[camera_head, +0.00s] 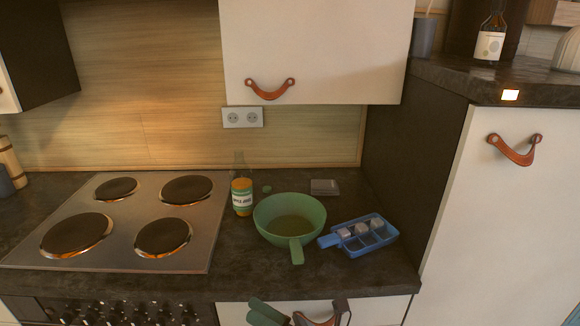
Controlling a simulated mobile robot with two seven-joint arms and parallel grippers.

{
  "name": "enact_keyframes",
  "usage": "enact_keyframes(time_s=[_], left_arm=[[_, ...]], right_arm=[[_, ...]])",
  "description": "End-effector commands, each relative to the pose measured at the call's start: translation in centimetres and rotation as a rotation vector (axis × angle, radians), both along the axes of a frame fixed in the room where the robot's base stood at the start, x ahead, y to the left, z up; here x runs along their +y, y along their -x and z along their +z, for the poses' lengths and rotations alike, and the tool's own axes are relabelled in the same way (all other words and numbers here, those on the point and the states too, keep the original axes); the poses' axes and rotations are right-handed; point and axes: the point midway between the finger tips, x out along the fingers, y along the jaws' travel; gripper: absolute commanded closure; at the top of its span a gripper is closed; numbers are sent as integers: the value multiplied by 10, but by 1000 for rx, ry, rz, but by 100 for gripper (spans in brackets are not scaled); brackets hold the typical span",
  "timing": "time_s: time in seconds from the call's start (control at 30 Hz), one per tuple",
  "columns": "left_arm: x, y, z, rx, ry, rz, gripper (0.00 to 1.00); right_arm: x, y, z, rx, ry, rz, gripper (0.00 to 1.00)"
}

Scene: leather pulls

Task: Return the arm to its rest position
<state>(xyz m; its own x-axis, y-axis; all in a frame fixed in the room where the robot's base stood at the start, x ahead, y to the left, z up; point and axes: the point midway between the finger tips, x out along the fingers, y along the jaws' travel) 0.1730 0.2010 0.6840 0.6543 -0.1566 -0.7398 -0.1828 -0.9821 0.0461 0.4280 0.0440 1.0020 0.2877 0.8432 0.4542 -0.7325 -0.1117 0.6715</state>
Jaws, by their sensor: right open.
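My right gripper (303,313) shows only in part at the bottom edge of the head view. It is open, with dark green and dark brown parts apart. It is in front of the white drawer below the counter, close to that drawer's leather pull. I cannot tell whether it touches the pull. Most of the right arm is out of the picture. My left gripper is not in view.
On the dark counter stand a juice bottle (242,192), a green pan (262,222) and a blue ice tray (373,246). A hob (125,217) is at left. A wall cabinet (312,45) hangs above; a tall white cabinet (505,210) stands right.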

Motion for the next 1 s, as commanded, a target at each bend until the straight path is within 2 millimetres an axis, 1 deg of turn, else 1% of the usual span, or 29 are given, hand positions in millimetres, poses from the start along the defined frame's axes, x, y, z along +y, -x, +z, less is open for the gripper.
enact_keyframes(time_s=[0.03, 0.17, 0.2, 0.27, 0.3, 0.37, 0.4, 0.47, 0.5, 0.57, 0.6, 0.67, 0.7, 0.8, 0.83, 0.9, 1.0], left_arm=[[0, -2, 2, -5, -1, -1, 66], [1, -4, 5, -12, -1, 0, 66], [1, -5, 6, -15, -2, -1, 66], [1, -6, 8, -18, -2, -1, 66], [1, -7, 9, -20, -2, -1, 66], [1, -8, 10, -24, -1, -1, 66], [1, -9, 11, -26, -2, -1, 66], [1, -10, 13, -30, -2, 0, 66], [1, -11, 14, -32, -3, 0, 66], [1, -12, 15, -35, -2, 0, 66], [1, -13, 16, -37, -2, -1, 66], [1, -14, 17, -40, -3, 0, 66], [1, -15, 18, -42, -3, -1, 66], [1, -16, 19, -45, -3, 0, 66], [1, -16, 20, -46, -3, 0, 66], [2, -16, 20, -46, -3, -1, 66], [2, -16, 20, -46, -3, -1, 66]], right_arm=[[-12, 0, -12, 146, -55, -35, 26], [-49, -2, -51, 529, -216, -123, 26], [-62, 0, -64, 644, -271, -151, 26], [-80, 5, -87, 816, -356, -194, 26], [-93, 11, -103, 926, -414, -222, 26], [-112, 22, -127, 1092, -508, -268, 26], [-125, 31, -144, 1199, -572, -300, 26], [-144, 49, -170, 1355, -673, -350, 26], [-156, 62, -186, 1455, -741, -386, 26], [-174, 86, -211, 1600, -851, -443, 26], [-186, 103, -226, 1691, -926, -483, 26], [-202, 131, -246, 1816, -1038, -543, 26], [-211, 149, -257, 1887, -1108, -581, 26], [-229, 189, -278, 2027, -1263, -668, 26], [-233, 199, -283, 2058, -1301, -693, 26], [-240, 219, -291, 2114, -1374, -734, 26], [-246, 235, -297, 2158, -1438, -772, 26]])
